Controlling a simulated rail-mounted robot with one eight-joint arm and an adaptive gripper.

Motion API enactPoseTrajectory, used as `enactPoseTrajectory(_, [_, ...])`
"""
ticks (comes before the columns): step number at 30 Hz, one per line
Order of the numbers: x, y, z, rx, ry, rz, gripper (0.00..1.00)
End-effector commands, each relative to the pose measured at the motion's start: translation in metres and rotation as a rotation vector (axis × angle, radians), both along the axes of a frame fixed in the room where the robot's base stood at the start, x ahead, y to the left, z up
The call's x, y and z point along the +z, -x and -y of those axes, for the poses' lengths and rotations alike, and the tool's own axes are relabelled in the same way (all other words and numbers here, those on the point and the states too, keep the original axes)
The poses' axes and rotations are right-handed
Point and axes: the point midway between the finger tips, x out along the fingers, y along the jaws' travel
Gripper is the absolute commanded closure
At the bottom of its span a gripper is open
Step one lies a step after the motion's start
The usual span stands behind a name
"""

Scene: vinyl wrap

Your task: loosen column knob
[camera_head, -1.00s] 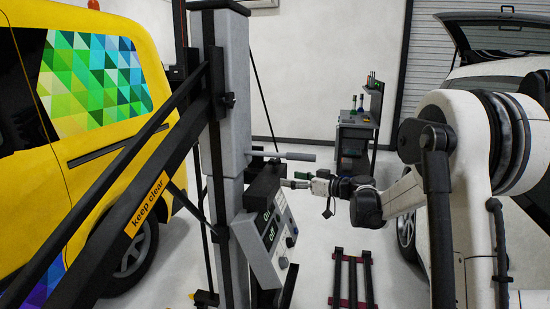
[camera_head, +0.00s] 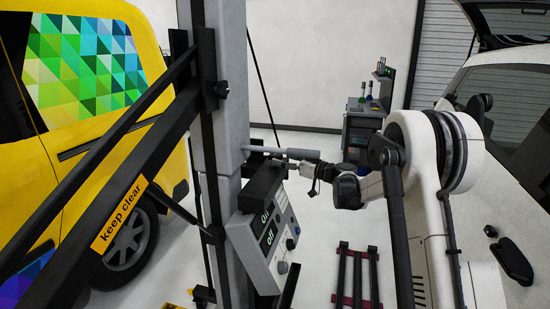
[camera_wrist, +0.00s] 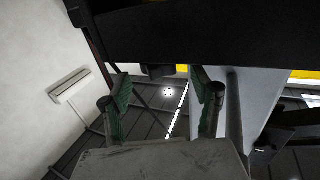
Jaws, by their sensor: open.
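The grey column (camera_head: 227,130) stands upright near the middle of the head view.
The control box (camera_head: 267,238) with several small knobs hangs at the column's lower right. A grey bar handle (camera_head: 300,154) sticks out above it. A dark body (camera_wrist: 200,35) spans the top of the wrist view. A yellow van (camera_head: 75,165) stands left, a white car (camera_head: 510,120) right.

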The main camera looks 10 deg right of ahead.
Motion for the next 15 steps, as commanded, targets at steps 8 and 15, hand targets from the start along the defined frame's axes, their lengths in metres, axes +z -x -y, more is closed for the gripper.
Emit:
enactPoseTrajectory(8, [0.0, -0.029, -0.024, 0.0, 0.0, 0.0, 0.4])
enactPoseTrajectory(15, [0.0, -0.036, -0.03, -0.001, 0.0, 0.0, 0.4])
